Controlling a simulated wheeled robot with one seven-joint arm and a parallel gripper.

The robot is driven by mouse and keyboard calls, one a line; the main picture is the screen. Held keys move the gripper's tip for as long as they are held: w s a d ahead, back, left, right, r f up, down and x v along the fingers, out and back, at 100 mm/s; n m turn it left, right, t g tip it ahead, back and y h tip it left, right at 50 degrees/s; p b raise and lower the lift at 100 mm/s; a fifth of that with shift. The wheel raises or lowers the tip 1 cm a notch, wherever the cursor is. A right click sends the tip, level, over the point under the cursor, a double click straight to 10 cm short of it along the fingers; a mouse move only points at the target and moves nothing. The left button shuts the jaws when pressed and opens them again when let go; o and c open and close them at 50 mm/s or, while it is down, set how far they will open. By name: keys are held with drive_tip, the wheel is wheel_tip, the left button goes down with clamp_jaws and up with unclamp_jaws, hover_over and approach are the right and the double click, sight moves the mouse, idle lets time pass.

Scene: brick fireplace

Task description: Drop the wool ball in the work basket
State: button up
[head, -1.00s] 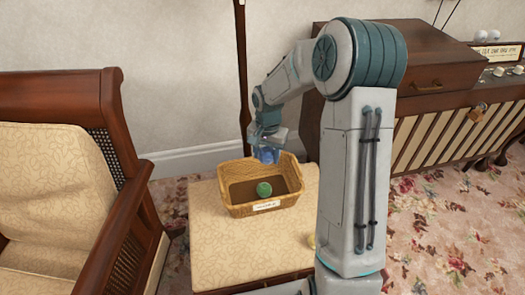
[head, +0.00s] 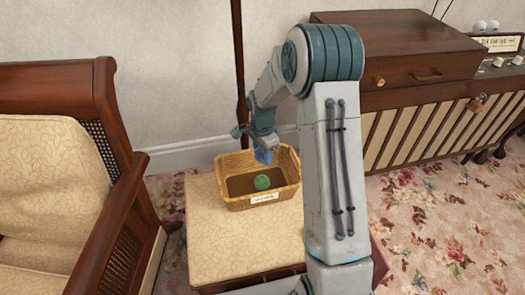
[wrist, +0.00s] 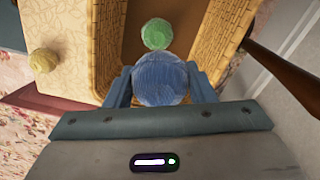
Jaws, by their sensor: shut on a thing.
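My gripper (wrist: 160,88) is shut on a blue wool ball (wrist: 160,79). In the head view the blue ball (head: 263,157) shows below my gripper, in front of the basket's back rim. The wicker work basket (head: 236,204) has a white label on its front and sits on a cream cushioned stool (head: 230,245). A green wool ball (head: 262,183) lies inside on the brown floor; it also shows in the wrist view (wrist: 157,33) just beyond the blue ball. My gripper hides part of the basket in the wrist view.
A yellowish ball (wrist: 43,61) lies outside the basket in the wrist view. A wooden armchair (head: 95,130) stands left, a thin dark pole (head: 240,70) rises behind the basket, and a wooden cabinet (head: 430,115) stands right. Floral carpet (head: 440,220) is clear at right.

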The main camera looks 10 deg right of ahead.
wheel_tip(320, 180, down, 2)
drive_tip(key=shift+b, duration=0.35)
drive_tip(key=o, duration=1)
drive_tip(key=shift+o, duration=0.2)
drive_tip(key=shift+r, duration=0.1)
wheel_tip(320, 180, up, 14)
drive_tip(key=p, duration=0.4)
